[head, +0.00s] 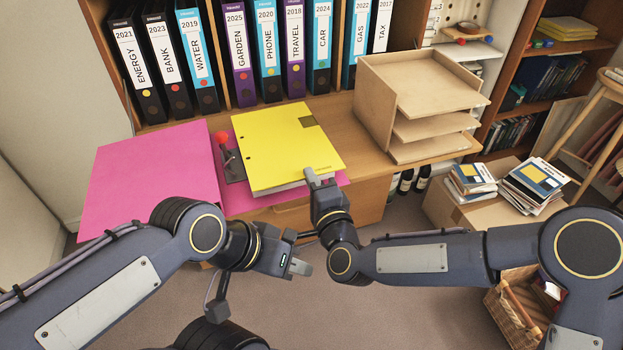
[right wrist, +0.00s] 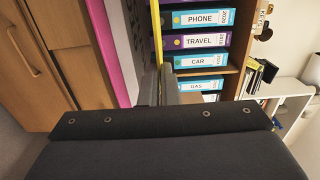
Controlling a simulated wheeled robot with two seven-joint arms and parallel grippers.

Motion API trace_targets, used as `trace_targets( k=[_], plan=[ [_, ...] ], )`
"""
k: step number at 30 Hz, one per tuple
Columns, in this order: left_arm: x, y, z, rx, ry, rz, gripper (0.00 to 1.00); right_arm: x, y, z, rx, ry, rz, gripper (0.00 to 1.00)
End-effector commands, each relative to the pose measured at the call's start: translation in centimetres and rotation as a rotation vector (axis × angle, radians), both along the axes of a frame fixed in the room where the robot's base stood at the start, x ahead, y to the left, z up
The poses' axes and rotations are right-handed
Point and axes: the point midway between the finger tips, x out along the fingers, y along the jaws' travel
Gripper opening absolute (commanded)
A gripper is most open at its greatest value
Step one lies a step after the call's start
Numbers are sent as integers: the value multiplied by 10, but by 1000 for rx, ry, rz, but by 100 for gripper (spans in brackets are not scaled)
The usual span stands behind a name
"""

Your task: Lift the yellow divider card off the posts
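The yellow divider card (head: 285,145) lies on top of the paper stack in an open pink binder (head: 155,175) on the desk. Two holes show along its left edge, beside the dark post mechanism (head: 233,166) with a red knob (head: 221,138). My right gripper (head: 320,176) is at the card's front right corner. In the right wrist view the card shows as a thin yellow strip (right wrist: 156,30) running between the close-set fingers (right wrist: 160,88), which appear shut on it. My left gripper (head: 303,254) is empty in front of the desk, its fingers apparently apart.
Labelled binders (head: 240,55) stand in a row behind. A wooden letter tray (head: 415,105) is right of the card. Books (head: 535,185) lie on a box at the right, and a wicker basket (head: 515,315) stands on the floor. My two forearms are close together in front of the desk.

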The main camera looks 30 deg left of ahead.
Motion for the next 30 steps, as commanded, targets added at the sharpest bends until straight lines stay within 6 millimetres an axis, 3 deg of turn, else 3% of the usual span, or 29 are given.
trace_targets(
  k=[30],
  plan=[
    [0,0,27,0,0,0,36,0,0,51,1,-2,0,0]
  ],
)
